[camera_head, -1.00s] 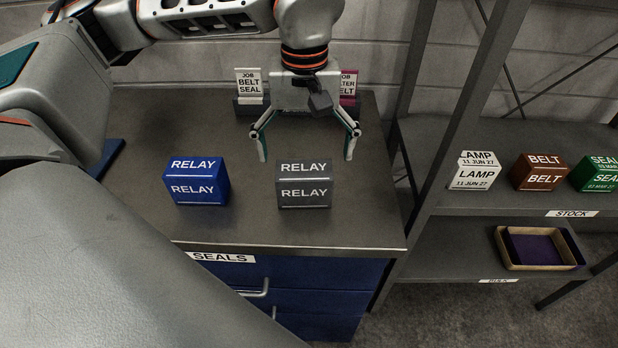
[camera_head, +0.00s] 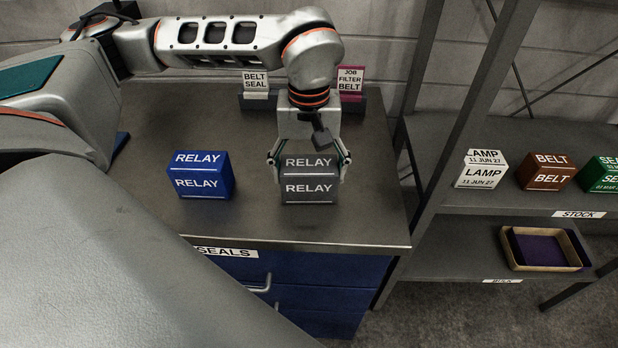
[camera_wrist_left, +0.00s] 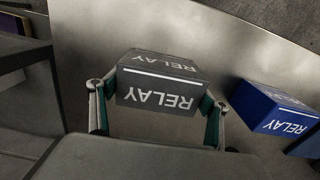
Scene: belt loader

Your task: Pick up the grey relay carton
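The grey relay carton (camera_head: 310,188) stands upright on the grey cabinet top (camera_head: 245,222), lettered RELAY on its top and front. It also shows in the left wrist view (camera_wrist_left: 160,90), between the fingers. My left gripper (camera_head: 310,172) is down around the carton from behind, one finger against each side. It looks shut on the carton, which still rests on the surface. The fingertips are partly hidden by the carton. My right gripper is in neither view.
A blue relay carton (camera_head: 201,176) stands to the left, with clear surface between. Card holders with job cards (camera_head: 256,84) (camera_head: 350,80) stand behind. At right, a shelf (camera_head: 470,202) holds white, brown and green cartons, with a shallow tray (camera_head: 515,262) below.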

